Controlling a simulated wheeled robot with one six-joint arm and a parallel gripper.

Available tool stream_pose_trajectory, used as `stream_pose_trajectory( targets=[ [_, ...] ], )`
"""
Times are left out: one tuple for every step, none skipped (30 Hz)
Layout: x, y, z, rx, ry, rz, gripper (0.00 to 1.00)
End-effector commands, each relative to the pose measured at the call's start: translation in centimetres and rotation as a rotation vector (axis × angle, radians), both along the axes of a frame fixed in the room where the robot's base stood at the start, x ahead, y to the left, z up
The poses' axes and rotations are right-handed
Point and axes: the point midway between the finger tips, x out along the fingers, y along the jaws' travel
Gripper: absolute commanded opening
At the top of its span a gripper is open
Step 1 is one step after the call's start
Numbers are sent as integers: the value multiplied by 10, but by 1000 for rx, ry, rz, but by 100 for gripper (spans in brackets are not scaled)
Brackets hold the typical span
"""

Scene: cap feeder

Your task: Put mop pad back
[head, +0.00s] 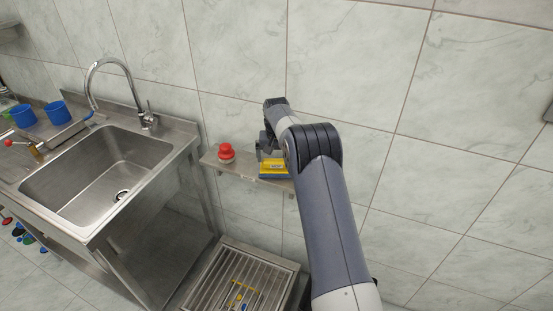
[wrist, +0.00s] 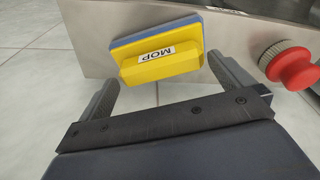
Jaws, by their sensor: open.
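The mop pad (head: 274,168), a yellow block on a blue base, sits on the small metal wall shelf (head: 209,161) near its right end. In the wrist view the mop pad (wrist: 160,66) shows a white "MOP" label. My gripper (head: 264,147) is at the pad in the head view and partly covers it. In the wrist view my gripper (wrist: 164,72) is open, one finger towards each side of the yellow block. The right fingertip is close to the block's right end; I cannot tell whether it touches. Nothing is held.
A red knob (head: 226,153) stands left of the pad on the same shelf; it shows at the right of the wrist view (wrist: 293,66). A steel sink (head: 100,175) with a tap is at the left. A slatted metal grate (head: 225,280) lies below the shelf.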

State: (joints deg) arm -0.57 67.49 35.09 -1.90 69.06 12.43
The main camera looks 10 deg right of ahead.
Motion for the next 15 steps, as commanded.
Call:
stream_pose_trajectory(
  targets=[
    [-1,1,9,0,-5,0,100],
    [-1,1,14,0,-5,0,100],
    [-3,1,23,0,-5,0,100],
    [-4,1,29,0,-6,0,100],
    [-5,1,37,0,-6,0,100],
    [-6,2,45,1,-6,0,100],
    [-7,2,52,0,-5,0,100],
    [-8,2,59,1,-6,0,100],
    [-9,2,67,0,-5,1,100],
    [-10,2,72,0,-5,1,100],
    [-11,3,78,0,-5,1,100],
    [-12,3,85,0,-4,0,100],
    [-13,3,89,0,-4,1,100],
    [-13,3,93,0,-3,1,100],
    [-14,3,97,0,-3,1,100]
  ],
)
